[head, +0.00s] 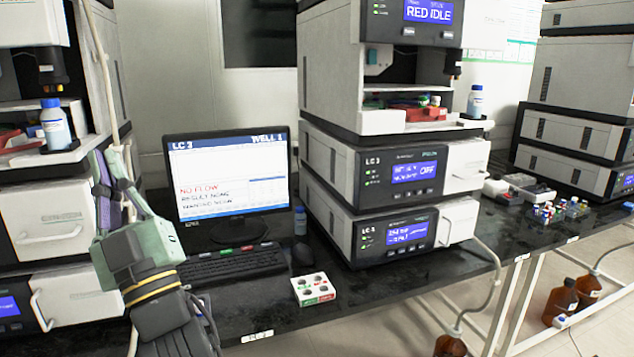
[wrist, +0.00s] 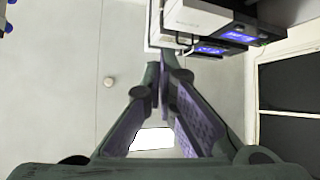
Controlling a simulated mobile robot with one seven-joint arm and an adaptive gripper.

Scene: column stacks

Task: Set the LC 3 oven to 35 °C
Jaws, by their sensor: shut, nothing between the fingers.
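The LC 3 oven appears to be the upper of the two stacked grey-and-black modules (head: 352,165) in the middle stack. Its lit blue display (head: 414,171) reads OFF at the right; its smaller text is blurred. Small buttons (head: 413,192) sit below the display, and a white door (head: 466,165) is at the right end. My gripper (head: 106,158) is at the left in the head view, pointing up, well apart from this oven. In the wrist view its fingers (wrist: 163,68) meet at the tips with nothing held. Modules with blue displays (wrist: 222,50) show beyond them at top right.
A monitor (head: 228,175), keyboard (head: 230,263) and white holder (head: 313,289) stand between my arm and the middle stack. Another module (head: 398,232) with a blue display sits under the oven. A left stack (head: 65,215) is close beside my gripper. Brown bottles (head: 562,300) stand on the floor.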

